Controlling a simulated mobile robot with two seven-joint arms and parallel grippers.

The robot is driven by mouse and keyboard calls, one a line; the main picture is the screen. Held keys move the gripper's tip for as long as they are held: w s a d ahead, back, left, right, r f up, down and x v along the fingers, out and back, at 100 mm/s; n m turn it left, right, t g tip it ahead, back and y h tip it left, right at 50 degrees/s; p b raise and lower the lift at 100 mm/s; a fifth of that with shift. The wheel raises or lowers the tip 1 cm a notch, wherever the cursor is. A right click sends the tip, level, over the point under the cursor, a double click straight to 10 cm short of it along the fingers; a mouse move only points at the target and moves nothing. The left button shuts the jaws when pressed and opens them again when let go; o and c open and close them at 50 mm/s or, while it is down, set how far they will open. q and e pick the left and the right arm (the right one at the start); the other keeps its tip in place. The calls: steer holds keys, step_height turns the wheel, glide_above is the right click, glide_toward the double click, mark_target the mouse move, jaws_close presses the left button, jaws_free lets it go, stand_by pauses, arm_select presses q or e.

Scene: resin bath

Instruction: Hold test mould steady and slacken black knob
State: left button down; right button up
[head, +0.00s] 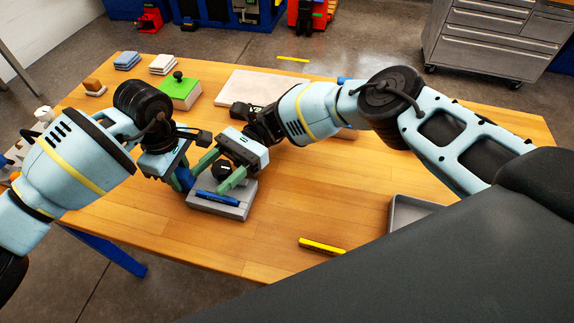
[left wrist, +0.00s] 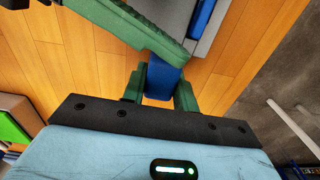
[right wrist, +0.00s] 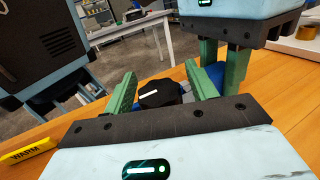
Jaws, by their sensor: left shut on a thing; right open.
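The test mould (head: 236,208) is a grey block with a blue strip on its front, low on the wooden table. Its black knob (head: 221,168) is partly hidden by my arms; it shows clearly in the right wrist view (right wrist: 163,93). My left gripper (head: 187,180) is shut on a blue upright part of the mould (left wrist: 163,82) at its left side. My right gripper (right wrist: 160,90) is open, with one green finger on each side of the knob. I cannot tell whether the fingers touch it.
A green block with a black knob (head: 180,92) and a pale board (head: 262,88) lie behind. A yellow WARM label (head: 322,246) and a grey tray (head: 398,212) are at the right front. The wood right of the mould is clear. My two grippers are very close together.

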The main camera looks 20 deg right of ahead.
steer(key=m+t+y, duration=0.1)
steer(key=m+t, duration=0.2)
steer(key=t, duration=0.2)
steer(key=m+t+y, duration=0.1)
steer(key=m+t, duration=0.1)
steer(key=t, duration=0.1)
steer(key=shift+w+a+m+y, duration=0.1)
steer(key=shift+w+m+y, duration=0.2)
steer(key=shift+w, duration=0.05)
steer(key=shift+w+a+m+t+h, duration=0.15)
steer(key=shift+m+t+h, duration=0.1)
steer(key=shift+m+t, duration=1.2)
steer(key=shift+w+d+m+t+h, duration=0.2)
steer(key=shift+m+t, duration=0.55)
steer(key=shift+t, duration=1.6)
steer(key=shift+m+h, duration=0.25)
steer(key=shift+m, duration=0.15)
steer(key=shift+m+t, duration=0.3)
steer(key=shift+t, duration=0.3)
steer(key=v, duration=1.2)
steer(key=shift+d+r, duration=0.2)
steer(key=shift+d, duration=0.05)
steer(key=shift+s+d+f+n+g, duration=0.1)
steer(key=shift+d+n+g, duration=0.25)
steer(key=shift+d, duration=0.4)
steer(key=shift+s+d+f+n+g, duration=0.1)
steer(key=shift+d+n+g, duration=0.2)
steer(key=shift+d, duration=0.5)
steer(key=shift+w, duration=0.15)
